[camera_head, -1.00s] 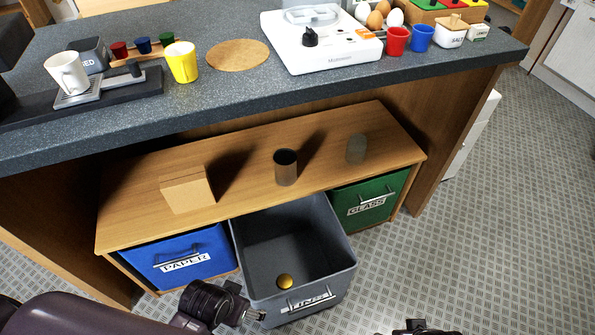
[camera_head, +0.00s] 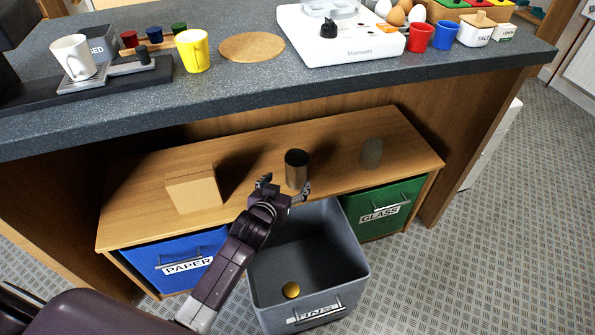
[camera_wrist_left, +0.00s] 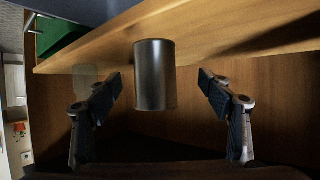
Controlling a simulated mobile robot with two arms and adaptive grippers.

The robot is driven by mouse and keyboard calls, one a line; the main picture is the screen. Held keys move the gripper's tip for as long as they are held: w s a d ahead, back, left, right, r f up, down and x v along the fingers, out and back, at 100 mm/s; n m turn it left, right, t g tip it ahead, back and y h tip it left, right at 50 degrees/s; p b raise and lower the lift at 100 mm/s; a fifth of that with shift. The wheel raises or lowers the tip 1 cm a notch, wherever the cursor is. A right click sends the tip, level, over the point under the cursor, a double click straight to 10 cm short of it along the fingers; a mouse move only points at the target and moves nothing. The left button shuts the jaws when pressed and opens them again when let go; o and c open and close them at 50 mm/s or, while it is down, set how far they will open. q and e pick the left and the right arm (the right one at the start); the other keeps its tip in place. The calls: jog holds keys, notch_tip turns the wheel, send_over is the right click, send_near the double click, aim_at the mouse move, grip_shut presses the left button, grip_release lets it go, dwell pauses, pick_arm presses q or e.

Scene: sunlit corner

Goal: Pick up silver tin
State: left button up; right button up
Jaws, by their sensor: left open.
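The silver tin (camera_head: 297,168) is a dark metallic cylinder standing upright on the wooden shelf top, between a cardboard box and a glass jar. My left gripper (camera_head: 284,188) is open just in front of the tin, with one finger toward each side of it. In the left wrist view the tin (camera_wrist_left: 155,75) appears between the two spread fingers of the left gripper (camera_wrist_left: 160,88), a little nearer the left one. Neither finger visibly touches it. My right gripper is not in view.
The cardboard box (camera_head: 194,188) and a translucent jar (camera_head: 372,153) share the shelf. Below are a blue paper bin (camera_head: 180,262), a pulled-out grey bin (camera_head: 262,290) holding a gold round object (camera_head: 291,290), and a green glass bin (camera_head: 385,208). The counter (camera_head: 230,95) overhangs behind.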

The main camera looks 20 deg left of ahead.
aim_at(292, 177)
pick_arm(q)
jog(key=shift+b+x, duration=0.35)
jog(key=shift+x, duration=0.95)
jog(key=shift+w+d+f, duration=0.1)
jog(key=shift+w+d, duration=0.1)
jog(key=shift+w, duration=0.35)
jog(key=b+x, duration=0.2)
jog(key=x, duration=0.2)
jog(key=shift+w+d, duration=0.1)
jog(key=shift+d, duration=0.1)
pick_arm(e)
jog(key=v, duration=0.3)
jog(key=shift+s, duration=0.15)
pick_arm(q)
jog(key=shift+c, duration=0.7)
jog(key=c, duration=1.1)
jog(key=shift+r, duration=0.3)
jog(key=shift+c, duration=0.2)
